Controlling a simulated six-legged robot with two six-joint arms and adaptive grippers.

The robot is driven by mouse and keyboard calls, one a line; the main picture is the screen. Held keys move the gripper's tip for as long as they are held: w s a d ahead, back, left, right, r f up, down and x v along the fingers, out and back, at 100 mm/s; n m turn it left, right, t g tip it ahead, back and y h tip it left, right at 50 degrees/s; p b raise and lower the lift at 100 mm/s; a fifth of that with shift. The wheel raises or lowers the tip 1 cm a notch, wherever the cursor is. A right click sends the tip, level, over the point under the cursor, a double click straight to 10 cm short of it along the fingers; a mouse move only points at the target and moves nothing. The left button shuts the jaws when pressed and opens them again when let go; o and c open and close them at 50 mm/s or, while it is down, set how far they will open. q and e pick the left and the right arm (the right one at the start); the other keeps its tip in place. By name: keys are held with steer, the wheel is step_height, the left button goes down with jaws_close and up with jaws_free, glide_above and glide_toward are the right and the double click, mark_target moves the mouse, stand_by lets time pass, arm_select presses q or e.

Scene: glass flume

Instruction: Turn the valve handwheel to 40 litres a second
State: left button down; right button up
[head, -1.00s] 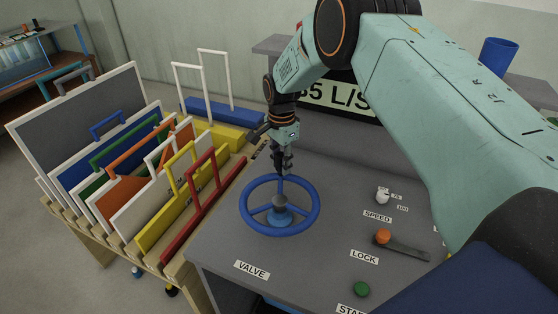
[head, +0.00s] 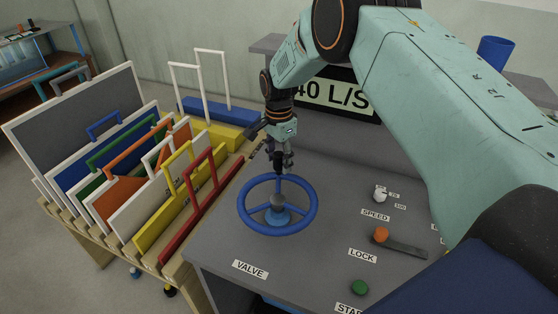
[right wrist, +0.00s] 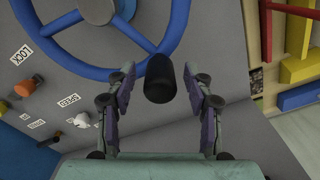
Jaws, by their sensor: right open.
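The blue valve handwheel (head: 245,213) lies flat above the grey console, behind the VALVE label (head: 250,269). It also shows in the right wrist view (right wrist: 70,62). A black upright knob (right wrist: 160,80) stands at its rim. My right gripper (head: 279,165) is at the wheel's far rim; in the right wrist view its open fingers (right wrist: 159,70) lie on both sides of the knob, with gaps visible. The display (head: 335,95) behind reads 40 L/S, its left edge partly covered by my arm. My left gripper is not in view.
A white SPEED knob (head: 380,194), an orange LOCK lever (head: 381,235) and a green button (head: 359,287) sit right of the wheel. A wooden rack (head: 195,284) of coloured framed panels stands close on the left. The console between wheel and LOCK lever is clear.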

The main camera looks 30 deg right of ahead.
step_height(320, 180, up, 11)
steer(key=shift+r, duration=0.1)
steer(key=shift+s, duration=0.1)
stand_by(0.3)
stand_by(0.3)
